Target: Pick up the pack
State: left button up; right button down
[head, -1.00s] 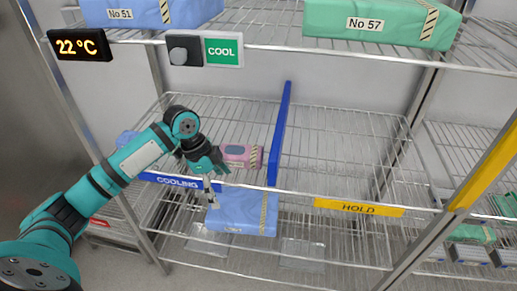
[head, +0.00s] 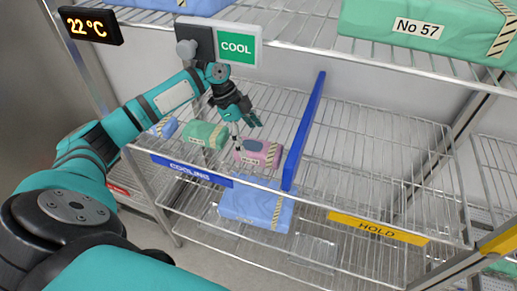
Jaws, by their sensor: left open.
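My left gripper (head: 246,131) is open above the middle wire shelf, its fingers pointing down just above and behind the pink pack. A pink pack (head: 262,160) with a dark patch and a striped end lies on the COOLING side of the shelf, left of the blue divider. A green pack (head: 203,134) with a striped end lies to its left, and a small blue pack (head: 165,127) lies farther left, partly hidden by my arm. Which pack the task means cannot be told. I cannot see contact between the gripper and any pack. My right gripper is not in view.
An upright blue divider (head: 304,130) splits the shelf; the HOLD side (head: 378,150) is empty. A larger blue pack (head: 258,207) lies on the shelf below. The upper shelf carries a green No 57 pack (head: 420,27), and a COOL sign (head: 236,46) hangs at its edge.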

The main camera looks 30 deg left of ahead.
aim_at(256, 146)
pick_arm(q)
jog(key=shift+w+d+f, duration=0.1)
jog(key=shift+d+f, duration=0.05)
jog(key=shift+f, duration=0.2)
jog(key=shift+w+d+f, duration=0.1)
jog(key=shift+w+f, duration=0.05)
jog(key=shift+f, duration=0.1)
jog(key=p+x, duration=0.2)
jog(key=x, duration=0.2)
jog(key=shift+w+d+f+p, duration=0.1)
jog(key=shift+d+f+p, duration=0.1)
jog(key=shift+p, duration=0.1)
jog(key=shift+f, duration=0.25)
jog(key=c, duration=0.3)
jog(key=shift+w, duration=0.1)
jog(key=c, duration=1.1)
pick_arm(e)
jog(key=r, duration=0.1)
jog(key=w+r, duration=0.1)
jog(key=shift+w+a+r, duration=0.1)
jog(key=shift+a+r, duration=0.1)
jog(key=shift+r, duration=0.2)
